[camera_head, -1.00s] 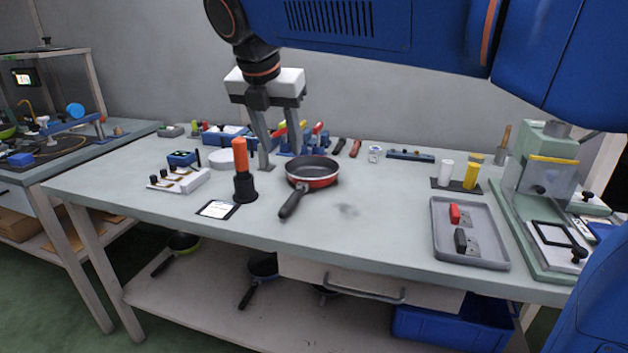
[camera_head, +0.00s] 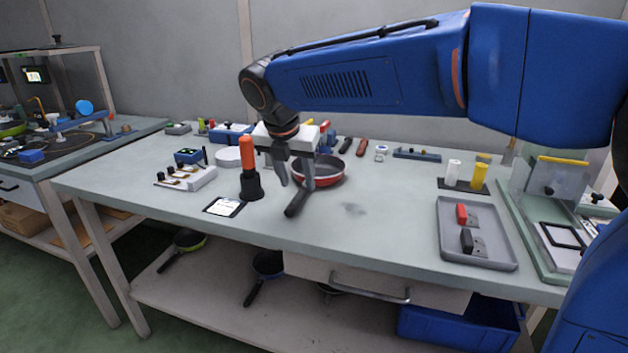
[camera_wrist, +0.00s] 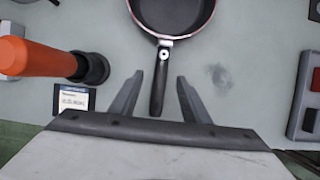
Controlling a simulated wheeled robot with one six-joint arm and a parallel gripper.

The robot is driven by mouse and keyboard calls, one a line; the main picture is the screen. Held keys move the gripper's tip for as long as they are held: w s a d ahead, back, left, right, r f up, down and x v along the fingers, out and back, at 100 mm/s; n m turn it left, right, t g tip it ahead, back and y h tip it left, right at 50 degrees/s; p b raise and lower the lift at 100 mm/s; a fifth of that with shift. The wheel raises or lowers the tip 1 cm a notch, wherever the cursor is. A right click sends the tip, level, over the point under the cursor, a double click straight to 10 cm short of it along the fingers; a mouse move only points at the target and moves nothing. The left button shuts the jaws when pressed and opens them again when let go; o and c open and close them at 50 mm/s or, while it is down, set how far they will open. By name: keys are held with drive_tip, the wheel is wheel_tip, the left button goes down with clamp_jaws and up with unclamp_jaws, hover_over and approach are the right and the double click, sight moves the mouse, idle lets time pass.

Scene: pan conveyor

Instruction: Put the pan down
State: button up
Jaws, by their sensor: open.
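A red frying pan (camera_head: 332,173) with a dark inside and a black handle rests on the grey-green workbench (camera_head: 380,215). Its handle points toward the bench's front edge. My gripper (camera_head: 295,187) is open above the handle in the head view and hides part of the pan. In the wrist view the pan (camera_wrist: 172,14) is at the top, and its handle (camera_wrist: 158,85) runs down between the two open fingers of my gripper (camera_wrist: 158,92). The handle appears closer to the left finger. How high the fingers are above the handle is hard to tell.
An orange-handled tool in a black base (camera_head: 248,172) stands close left of the pan, with a small labelled card (camera_head: 224,207) before it. A grey tray (camera_head: 476,235) with a red and a black block is at the right. Bench between pan and tray is clear.

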sight(301, 192)
drive_tip(key=x, duration=0.4)
drive_tip(key=shift+w+d+f, duration=0.2)
drive_tip(key=shift+w+f, duration=0.05)
drive_tip(key=shift+f, duration=0.05)
drive_tip(key=shift+c, duration=0.4)
clamp_jaws()
